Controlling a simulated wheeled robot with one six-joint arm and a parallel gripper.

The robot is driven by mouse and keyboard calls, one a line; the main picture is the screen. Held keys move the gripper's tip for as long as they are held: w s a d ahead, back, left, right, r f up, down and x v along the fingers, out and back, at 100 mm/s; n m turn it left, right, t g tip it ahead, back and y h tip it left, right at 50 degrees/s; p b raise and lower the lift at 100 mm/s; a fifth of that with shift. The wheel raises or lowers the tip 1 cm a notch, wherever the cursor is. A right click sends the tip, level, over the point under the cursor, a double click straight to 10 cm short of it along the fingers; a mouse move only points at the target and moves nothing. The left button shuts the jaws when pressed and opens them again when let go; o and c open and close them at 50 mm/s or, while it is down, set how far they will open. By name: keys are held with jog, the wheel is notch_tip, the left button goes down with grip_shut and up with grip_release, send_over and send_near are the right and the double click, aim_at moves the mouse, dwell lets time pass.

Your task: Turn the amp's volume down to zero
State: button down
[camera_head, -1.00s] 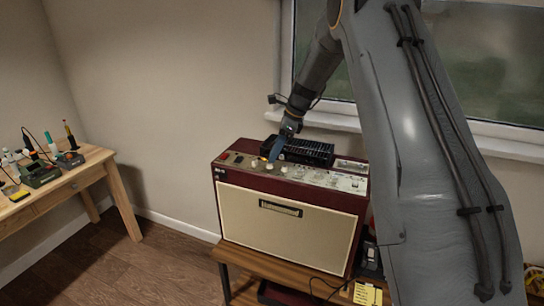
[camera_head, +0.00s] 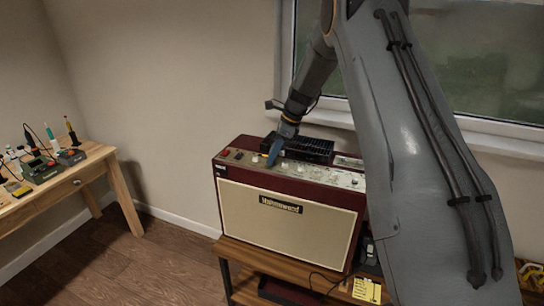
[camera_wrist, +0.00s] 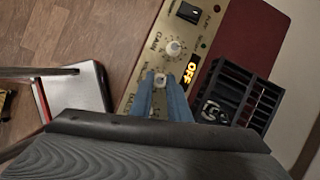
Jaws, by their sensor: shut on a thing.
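The dark red amp (camera_head: 283,222) with a cream front stands on a wooden stand, its control panel on top. In the wrist view a pale knob (camera_wrist: 160,80) sits between the blue fingertips of my gripper (camera_wrist: 161,84), which are shut on it. Its printed label is partly hidden by the fingers, so I cannot read it fully. A second pale knob (camera_wrist: 173,48), beside the word GAIN, is just above it and clear of the fingers. In the head view my gripper (camera_head: 271,163) points down onto the panel's left half and hides the held knob.
A black slotted box (camera_head: 305,147) sits on the amp behind the panel, close to my gripper. A wooden workbench (camera_head: 60,188) with tools stands at left; the window is behind.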

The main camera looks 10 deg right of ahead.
jog(key=n+g+b, duration=0.1)
jog(key=n+b, duration=0.3)
jog(key=shift+w+f+n+g, duration=0.15)
jog(key=shift+w+n+g, duration=0.2)
jog(key=shift+n+g, duration=0.05)
jog(key=n+g+b, duration=0.1)
jog(key=n+b, duration=0.1)
jog(key=n+g+b, duration=0.1)
jog(key=n, duration=0.2)
jog(key=shift+w+b, duration=0.2)
jog(key=shift+b, duration=0.15)
jog(key=n+b, duration=0.1)
jog(key=n, duration=0.1)
jog(key=n+g+h+b, duration=0.1)
jog(key=n, duration=0.1)
jog(key=shift+w+a+n+h, duration=0.1)
jog(key=shift+a+n+h, duration=0.05)
jog(key=shift+n+h, duration=0.2)
jog(key=shift+a+r+n+g+h+b, duration=0.15)
jog(key=shift+n+g+h+b, duration=0.3)
jog(key=shift+n+b, duration=0.75)
jog(key=shift+r+n+p, duration=0.1)
jog(key=shift+n+p, duration=0.2)
jog(key=shift+n, duration=0.25)
jog(key=c, duration=1.9)
grip_release()
jog(key=shift+c, duration=0.2)
